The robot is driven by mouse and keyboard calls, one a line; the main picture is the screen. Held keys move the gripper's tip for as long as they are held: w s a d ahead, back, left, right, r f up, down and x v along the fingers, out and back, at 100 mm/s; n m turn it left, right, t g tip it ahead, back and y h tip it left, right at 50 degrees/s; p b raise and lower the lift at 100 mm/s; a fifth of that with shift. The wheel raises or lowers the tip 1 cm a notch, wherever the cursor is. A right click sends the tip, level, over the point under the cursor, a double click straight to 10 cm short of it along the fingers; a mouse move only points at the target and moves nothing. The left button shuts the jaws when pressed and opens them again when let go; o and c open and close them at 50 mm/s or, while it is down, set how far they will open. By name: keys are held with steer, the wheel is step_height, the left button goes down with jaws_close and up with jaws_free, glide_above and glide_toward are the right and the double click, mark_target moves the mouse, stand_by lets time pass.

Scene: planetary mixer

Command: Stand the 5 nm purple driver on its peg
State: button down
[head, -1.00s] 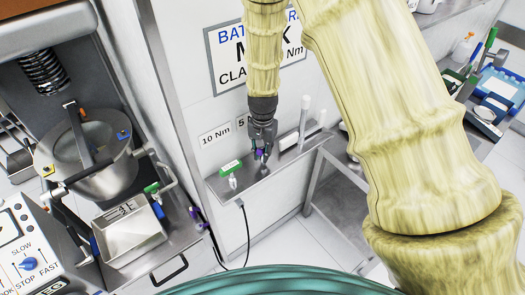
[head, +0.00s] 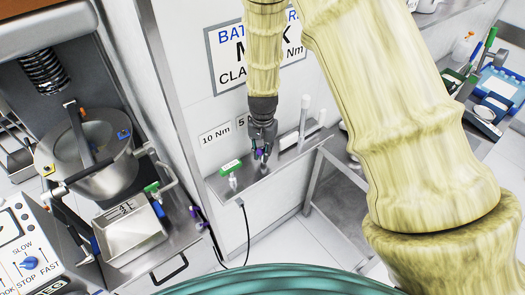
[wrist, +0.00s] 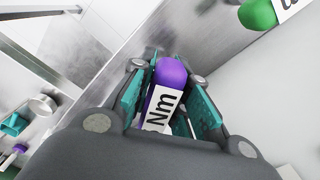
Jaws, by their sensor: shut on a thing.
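The purple driver (wrist: 168,80) is between the teal pads of my gripper (wrist: 170,88) in the wrist view, with its white "Nm" label showing. In the head view my gripper (head: 263,148) points down over the small metal shelf (head: 240,186) on the wall, shut on the driver, and a bit of purple (head: 260,154) shows between the fingers. The driver's lower end and its peg are hidden by the fingers, so I cannot tell whether it is seated. The "5" wall label (head: 242,122) is partly covered by my arm.
A green driver (head: 231,168) with a white label stands on the shelf's left, below the "10 Nm" label (head: 214,135). The mixer bowl (head: 90,150) and a metal tray (head: 130,230) are at the left.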

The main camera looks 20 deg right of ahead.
steer(key=shift+f+b, duration=0.45)
steer(key=shift+f, duration=0.55)
steer(key=c, duration=1.3)
jaws_free()
steer(key=shift+r, duration=0.1)
step_height(320, 180, up, 12)
steer(key=shift+f, duration=0.1)
